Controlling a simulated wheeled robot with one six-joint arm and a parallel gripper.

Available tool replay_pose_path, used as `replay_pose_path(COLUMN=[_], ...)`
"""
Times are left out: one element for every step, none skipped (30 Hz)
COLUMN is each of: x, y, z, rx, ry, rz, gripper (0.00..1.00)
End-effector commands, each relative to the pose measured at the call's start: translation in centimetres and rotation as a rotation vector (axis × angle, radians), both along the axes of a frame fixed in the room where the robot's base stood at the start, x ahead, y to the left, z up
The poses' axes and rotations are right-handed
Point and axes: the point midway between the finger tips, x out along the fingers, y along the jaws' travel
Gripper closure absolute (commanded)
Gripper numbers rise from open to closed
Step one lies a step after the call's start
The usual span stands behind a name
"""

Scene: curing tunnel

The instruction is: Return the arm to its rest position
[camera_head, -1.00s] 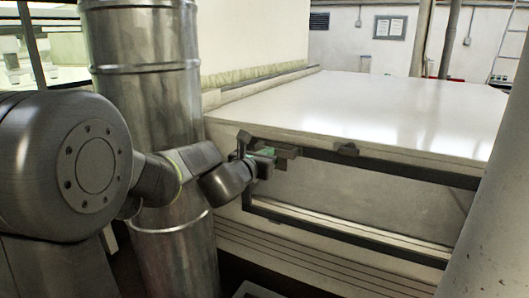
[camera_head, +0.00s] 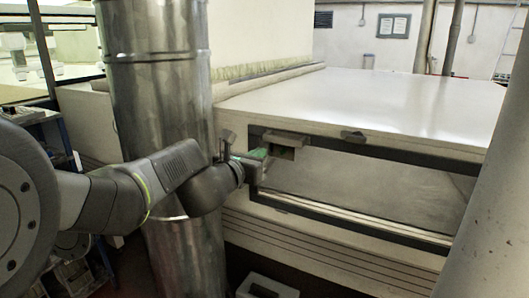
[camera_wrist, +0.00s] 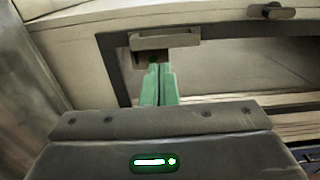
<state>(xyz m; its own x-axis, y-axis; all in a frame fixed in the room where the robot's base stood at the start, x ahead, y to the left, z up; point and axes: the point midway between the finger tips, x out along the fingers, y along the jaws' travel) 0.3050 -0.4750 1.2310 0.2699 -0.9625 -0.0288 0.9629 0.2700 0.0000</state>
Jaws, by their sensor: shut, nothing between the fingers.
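My arm reaches from the left of the head view towards the front of the pale tunnel housing (camera_head: 410,105). My gripper (camera_head: 262,153) is near the upper left corner of the dark-framed opening (camera_head: 380,190). In the wrist view the two green fingers of my gripper (camera_wrist: 160,70) are together, with nothing between them. Their tips appear just below a small grey-beige bracket (camera_wrist: 165,42) at the opening's corner. I cannot tell whether they touch it. The same bracket shows in the head view (camera_head: 287,139).
A shiny metal duct (camera_head: 155,90) stands behind my arm, close to it. A grey post (camera_head: 490,210) rises at the right. A small dark knob (camera_head: 353,136) sits above the opening. A grey bin (camera_head: 265,287) is on the floor below. Shelving (camera_head: 60,135) stands at the left.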

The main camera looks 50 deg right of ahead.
Motion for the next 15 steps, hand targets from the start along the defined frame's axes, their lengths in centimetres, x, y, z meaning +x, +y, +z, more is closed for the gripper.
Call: replay_pose_path(x=[-0.2, -0.4, -0.5, -0.6, -0.6, -0.8, -0.8, -0.9, -0.9, -1.0, -1.0, -1.0, -1.1, -1.1, -1.1], y=[0.9, 1.3, 1.8, 2.2, 2.5, 2.8, 3.0, 3.2, 3.4, 3.5, 3.6, 3.7, 3.7, 3.7, 3.7], z=[0.0, -0.1, -0.1, -0.1, 0.0, 0.0, -0.1, -0.1, -0.1, -0.1, -0.1, -0.1, -0.1, -0.1, -0.1], rx=[0.000, -0.001, 0.000, 0.001, 0.001, 0.000, 0.000, 0.001, 0.001, 0.002, 0.002, 0.001, 0.001, 0.001, 0.001], ry=[-0.003, -0.001, -0.001, -0.002, -0.002, -0.001, 0.000, -0.001, -0.001, -0.002, -0.002, -0.001, -0.001, -0.001, -0.001], rz=[0.001, 0.001, 0.002, 0.002, 0.002, 0.002, 0.001, 0.001, 0.000, 0.000, 0.000, 0.000, 0.000, 0.000, 0.000], gripper=[1.00, 1.00, 1.00, 1.00, 1.00, 1.00, 1.00, 1.00, 1.00, 1.00, 1.00, 1.00, 1.00, 1.00, 1.00])
